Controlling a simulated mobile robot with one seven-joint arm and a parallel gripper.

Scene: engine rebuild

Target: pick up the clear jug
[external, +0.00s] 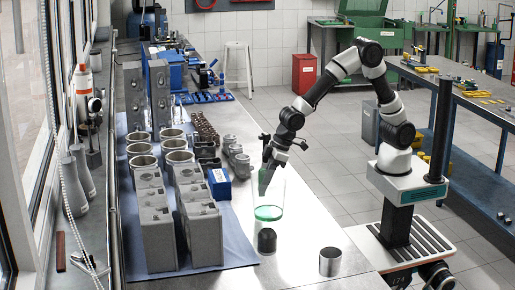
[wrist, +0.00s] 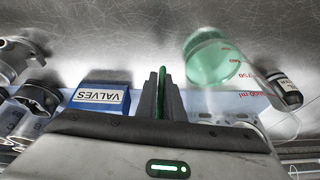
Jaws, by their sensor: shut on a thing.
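The clear jug (external: 269,212) has green liquid in its bottom and stands upright near the right edge of the bench. I cannot tell whether its base touches the bench. In the wrist view the jug (wrist: 213,62) shows to the right of the fingers, with red volume marks on its see-through wall. My gripper (external: 265,183) reaches down at the jug's upper left part. In the wrist view my gripper (wrist: 160,92) has its fingers close together, shut on the jug, with a thin green strip between them. The exact part of the jug held is unclear.
A blue valves box (external: 219,184) lies left of the jug, and also shows in the wrist view (wrist: 100,97). A dark bottle (external: 266,241) and a metal cylinder (external: 330,262) stand in front. Engine blocks (external: 153,232) and several cylinder liners (external: 177,158) fill the blue mat.

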